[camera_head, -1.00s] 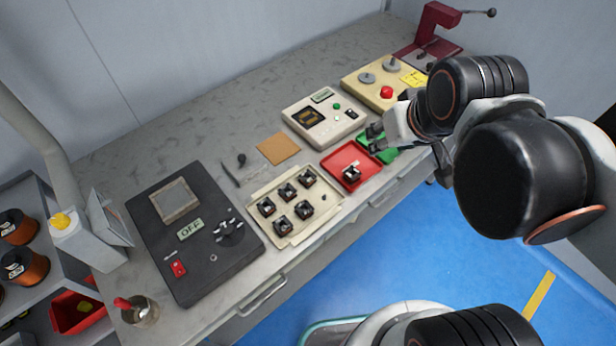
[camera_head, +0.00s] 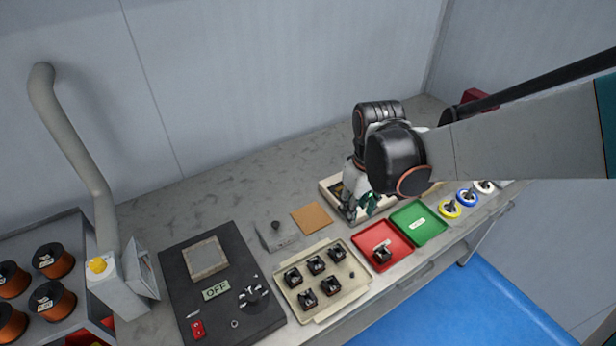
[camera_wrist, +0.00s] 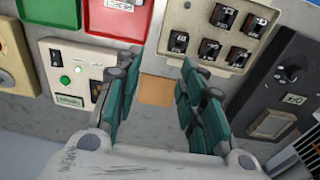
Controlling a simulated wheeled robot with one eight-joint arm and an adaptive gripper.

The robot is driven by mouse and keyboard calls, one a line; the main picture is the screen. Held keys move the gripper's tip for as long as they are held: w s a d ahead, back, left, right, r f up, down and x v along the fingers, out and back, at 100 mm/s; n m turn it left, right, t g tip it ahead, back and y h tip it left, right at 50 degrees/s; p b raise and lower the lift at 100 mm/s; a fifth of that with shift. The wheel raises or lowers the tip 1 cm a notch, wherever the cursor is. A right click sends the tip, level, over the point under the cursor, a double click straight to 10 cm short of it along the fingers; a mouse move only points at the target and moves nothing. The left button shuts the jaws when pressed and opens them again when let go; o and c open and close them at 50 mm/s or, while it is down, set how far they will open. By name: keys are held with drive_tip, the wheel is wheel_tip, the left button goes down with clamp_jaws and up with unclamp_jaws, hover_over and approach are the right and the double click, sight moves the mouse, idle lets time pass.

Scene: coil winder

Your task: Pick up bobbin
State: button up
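Several dark bobbins (camera_head: 316,264) sit in the beige tray (camera_head: 341,305); they also show at the top of the wrist view (camera_wrist: 209,49). One more dark bobbin (camera_head: 382,254) stands in the red tray (camera_head: 366,244), by a white label. My gripper (camera_head: 359,207) is over the beige tester box (camera_head: 330,184), behind the red tray and apart from the bobbins. In the wrist view my gripper (camera_wrist: 160,68) has its green-padded fingers wide apart, with nothing between them. The left finger hides part of the tester.
An empty green tray (camera_head: 432,231) lies right of the red one. A brown square pad (camera_head: 312,218) lies behind the beige tray. A black winder unit (camera_head: 262,322) marked OFF stands left. Wire spools (camera_head: 53,260) fill a shelf at far left.

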wheel_tip(320, 180, down, 2)
drive_tip(key=a+f, duration=0.1)
drive_tip(key=a, duration=0.2)
drive_tip(key=g+b, duration=0.1)
drive_tip(key=b, duration=0.2)
hover_over(337, 254)
drive_tip(key=shift+n, duration=0.4)
drive_tip(key=f, duration=0.8)
drive_tip(key=shift+s+d+f, duration=0.15)
drive_tip(key=shift+d+f, duration=0.1)
drive_tip(key=shift+f, duration=0.05)
drive_tip(key=f+b, duration=0.2)
drive_tip(key=f, duration=0.1)
drive_tip(key=f+b, duration=0.1)
drive_tip(key=f, duration=0.1)
drive_tip(key=shift+w+a, duration=0.2)
drive_tip(key=shift+a, duration=0.05)
drive_tip(key=c, duration=0.7)
